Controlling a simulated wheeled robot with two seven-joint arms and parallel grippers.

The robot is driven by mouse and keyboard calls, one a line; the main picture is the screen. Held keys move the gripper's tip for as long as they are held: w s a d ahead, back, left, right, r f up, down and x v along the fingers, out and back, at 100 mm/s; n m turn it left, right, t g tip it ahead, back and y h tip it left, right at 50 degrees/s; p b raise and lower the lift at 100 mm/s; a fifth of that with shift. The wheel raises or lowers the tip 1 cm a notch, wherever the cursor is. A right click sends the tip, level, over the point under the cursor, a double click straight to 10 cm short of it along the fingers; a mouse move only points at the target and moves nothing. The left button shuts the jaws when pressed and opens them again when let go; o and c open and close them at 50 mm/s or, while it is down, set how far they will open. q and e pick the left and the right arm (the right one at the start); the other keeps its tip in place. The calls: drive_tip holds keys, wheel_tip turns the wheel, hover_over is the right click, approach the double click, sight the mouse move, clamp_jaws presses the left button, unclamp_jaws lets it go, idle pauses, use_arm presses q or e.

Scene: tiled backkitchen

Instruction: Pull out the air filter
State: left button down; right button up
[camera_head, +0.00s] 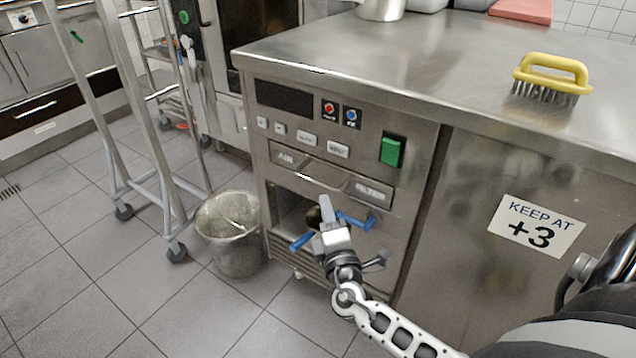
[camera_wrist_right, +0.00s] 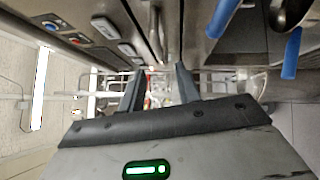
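The air filter (camera_head: 325,172) is a grey metal drawer-like front lettered AIR and FILTER, set in the steel cabinet below the buttons. It appears flush, with a slot in its middle. My right gripper (camera_head: 327,212) is in front of the open recess (camera_head: 287,212) below it, and does not appear to hold it. In the right wrist view its two dark fingers (camera_wrist_right: 160,88) are spread with nothing between them. Whether a fingertip touches the cabinet cannot be told. My left gripper is not in view.
Two blue-handled levers, left (camera_head: 302,241) and right (camera_head: 356,221), flank my right gripper closely. A metal bucket (camera_head: 230,250) and a wheeled rack (camera_head: 150,130) stand left of the cabinet. A yellow brush (camera_head: 551,75) lies on the steel worktop (camera_head: 430,60). Floor in front is clear.

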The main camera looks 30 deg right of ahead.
sight(318, 184)
drive_tip(key=x, duration=0.8)
drive_tip(key=shift+w+d, duration=0.15)
drive_tip(key=shift+w, duration=0.15)
clamp_jaws()
